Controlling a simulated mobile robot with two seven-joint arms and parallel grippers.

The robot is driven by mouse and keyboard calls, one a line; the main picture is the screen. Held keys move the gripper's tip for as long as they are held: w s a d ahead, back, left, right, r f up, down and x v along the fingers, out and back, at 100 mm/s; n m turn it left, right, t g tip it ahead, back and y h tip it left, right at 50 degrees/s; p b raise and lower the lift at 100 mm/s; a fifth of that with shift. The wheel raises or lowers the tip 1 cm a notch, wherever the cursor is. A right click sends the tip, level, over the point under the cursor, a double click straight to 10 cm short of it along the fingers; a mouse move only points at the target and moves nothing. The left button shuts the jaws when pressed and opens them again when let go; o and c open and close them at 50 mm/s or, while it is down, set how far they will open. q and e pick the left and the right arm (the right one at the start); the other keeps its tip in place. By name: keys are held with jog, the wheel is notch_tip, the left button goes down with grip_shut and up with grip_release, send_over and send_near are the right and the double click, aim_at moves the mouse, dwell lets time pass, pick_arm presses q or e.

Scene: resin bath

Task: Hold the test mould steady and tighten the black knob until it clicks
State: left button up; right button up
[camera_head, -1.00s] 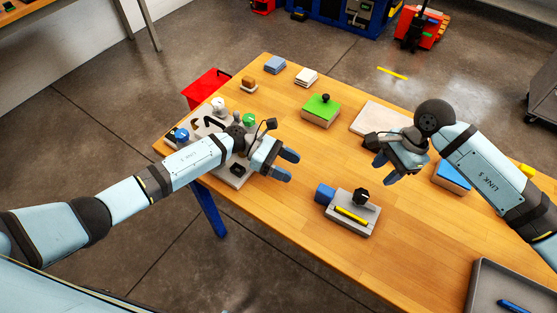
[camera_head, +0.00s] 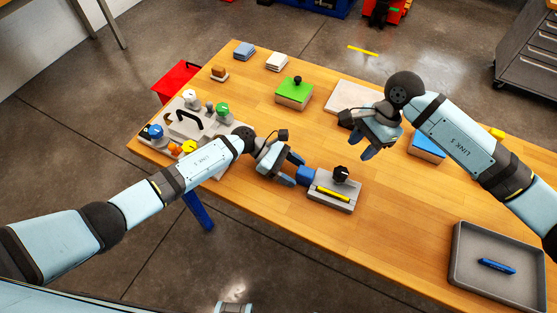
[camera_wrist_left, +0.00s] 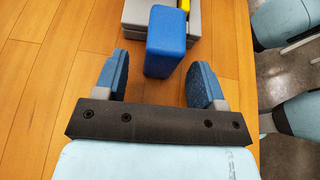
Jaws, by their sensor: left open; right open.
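The test mould (camera_head: 346,202) looks like a grey block on the wooden table, with a yellow strip (camera_head: 333,193) along its near side. A black knob (camera_head: 341,174) stands on its top. A blue block (camera_head: 306,175) sticks out at its left end. My left gripper (camera_head: 293,169) is open just left of that blue block. In the left wrist view, the blue block (camera_wrist_left: 166,42) stands ahead of and between the spread fingers; contact does not show. My right gripper (camera_head: 357,148) is open and empty, above the table behind and right of the knob.
A green box (camera_head: 293,95) with a small black knob stands farther back. A fixture with a black handle and coloured knobs (camera_head: 222,109) lies at the left, partly behind my left arm. A grey tray (camera_head: 459,265) with a blue item is at right. The table between mould and tray is clear.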

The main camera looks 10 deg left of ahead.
pick_arm(q)
jog(key=shift+x, duration=0.85)
jog(key=shift+c, duration=0.2)
grip_shut()
